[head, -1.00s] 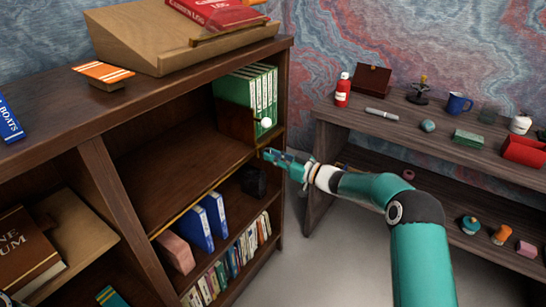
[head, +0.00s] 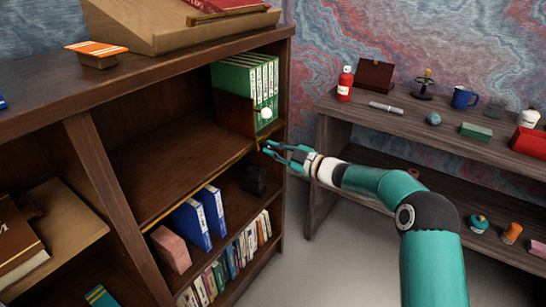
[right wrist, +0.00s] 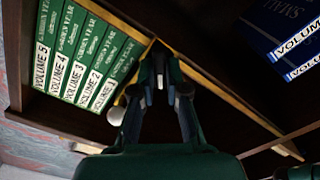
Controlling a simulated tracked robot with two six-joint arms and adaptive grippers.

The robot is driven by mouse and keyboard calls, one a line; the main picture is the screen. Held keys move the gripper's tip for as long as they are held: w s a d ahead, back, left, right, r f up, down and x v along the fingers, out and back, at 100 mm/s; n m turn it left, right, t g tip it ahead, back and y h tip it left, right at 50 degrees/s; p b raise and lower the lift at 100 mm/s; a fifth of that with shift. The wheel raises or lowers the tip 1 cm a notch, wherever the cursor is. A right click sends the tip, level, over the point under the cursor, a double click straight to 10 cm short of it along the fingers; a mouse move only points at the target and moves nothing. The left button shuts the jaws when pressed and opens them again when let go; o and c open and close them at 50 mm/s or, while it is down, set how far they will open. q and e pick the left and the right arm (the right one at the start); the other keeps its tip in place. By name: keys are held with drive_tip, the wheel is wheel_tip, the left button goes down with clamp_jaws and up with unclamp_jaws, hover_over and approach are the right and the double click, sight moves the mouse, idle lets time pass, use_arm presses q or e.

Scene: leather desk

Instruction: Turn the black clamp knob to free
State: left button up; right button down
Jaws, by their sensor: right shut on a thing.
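My right gripper (head: 268,148) reaches the front edge of the upper bay of the bookshelf. Its fingers are shut at the brass rail (head: 205,197), near the rail's right end. The black clamp knob is mostly hidden between the fingers. In the right wrist view the fingertips (right wrist: 160,76) meet at the rail (right wrist: 225,95), with a small pale part between them. A brown bookend (head: 234,113) with a white ball knob (head: 266,113) stands just above, against the green volumes (head: 262,85). My left gripper is out of view.
Blue binders (head: 200,217), a dark block (head: 253,179) and a pink block (head: 170,249) sit on the shelf below. A side table (head: 400,115) with a red bottle (head: 345,84) and a blue mug (head: 463,98) stands at right. The shelf left of the bookend is bare.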

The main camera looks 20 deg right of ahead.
drive_tip(key=shift+d+f+n+b, duration=0.1)
drive_tip(key=shift+f+n+b, duration=0.1)
drive_tip(key=shift+n+b, duration=1.85)
drive_tip(key=shift+f+n+b, duration=0.2)
drive_tip(key=shift+n+b, duration=1.1)
drive_tip(key=shift+n, duration=1.45)
drive_tip(key=c, duration=1.3)
unclamp_jaws()
drive_tip(key=shift+o, duration=0.6)
drive_tip(key=shift+r, duration=0.1)
drive_tip(key=v, duration=1.2)
